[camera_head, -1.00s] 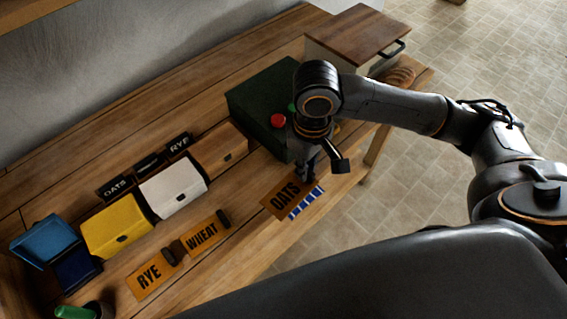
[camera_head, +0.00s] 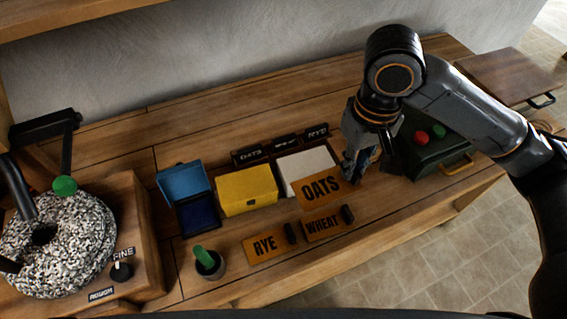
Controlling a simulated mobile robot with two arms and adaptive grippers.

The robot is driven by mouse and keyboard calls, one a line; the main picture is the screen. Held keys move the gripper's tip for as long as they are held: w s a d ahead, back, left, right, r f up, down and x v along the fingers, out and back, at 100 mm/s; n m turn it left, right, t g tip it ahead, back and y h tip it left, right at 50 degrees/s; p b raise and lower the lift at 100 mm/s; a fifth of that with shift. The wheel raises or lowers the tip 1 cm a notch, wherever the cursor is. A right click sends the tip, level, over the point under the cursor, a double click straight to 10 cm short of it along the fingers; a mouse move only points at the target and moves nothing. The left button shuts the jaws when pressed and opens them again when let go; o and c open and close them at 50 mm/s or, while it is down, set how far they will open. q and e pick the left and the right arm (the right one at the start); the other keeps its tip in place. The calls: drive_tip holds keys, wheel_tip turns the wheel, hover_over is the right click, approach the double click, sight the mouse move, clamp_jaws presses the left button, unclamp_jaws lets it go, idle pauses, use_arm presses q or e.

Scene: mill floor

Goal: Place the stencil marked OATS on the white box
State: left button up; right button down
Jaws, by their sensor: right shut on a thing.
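The orange stencil marked OATS (camera_head: 322,189) is held by my right gripper (camera_head: 353,176), which is shut on its right end. The stencil is tilted and covers the lower right part of the white box (camera_head: 299,164). I cannot tell whether it touches the box. The stencils marked RYE (camera_head: 265,246) and WHEAT (camera_head: 321,226) lie on the bench in front, each with a dark knob at its right end. My left gripper is not in view.
The yellow box (camera_head: 246,191) stands left of the white box, then an open blue box (camera_head: 184,182). Black label plates (camera_head: 250,153) stand behind. A dark green case (camera_head: 437,150) is at right. A small cup (camera_head: 209,264) and a millstone (camera_head: 62,245) are at left.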

drive_tip(key=w+f, duration=0.3)
drive_tip(key=w, duration=0.1)
drive_tip(key=w+a+f+p, duration=0.1)
drive_tip(key=w+f, duration=0.1)
drive_tip(key=w, duration=0.2)
drive_tip(key=w+a+f+p, duration=0.1)
drive_tip(key=w+f, duration=0.2)
drive_tip(key=w, duration=0.2)
drive_tip(key=shift+w+f, duration=0.1)
drive_tip(key=shift+f, duration=0.2)
drive_tip(key=shift+w+f, duration=0.4)
drive_tip(key=shift+f, duration=0.05)
wheel_tip(320, 180, down, 3)
drive_tip(key=shift+r+p, duration=0.1)
drive_tip(key=shift+p, duration=0.8)
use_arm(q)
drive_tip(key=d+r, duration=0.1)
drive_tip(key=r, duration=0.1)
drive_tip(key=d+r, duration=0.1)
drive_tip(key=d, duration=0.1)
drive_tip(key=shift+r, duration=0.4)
use_arm(e)
drive_tip(key=shift+f, duration=0.2)
drive_tip(key=shift+f, duration=0.1)
drive_tip(key=c, duration=1.3)
unclamp_jaws()
drive_tip(key=shift+c, duration=0.2)
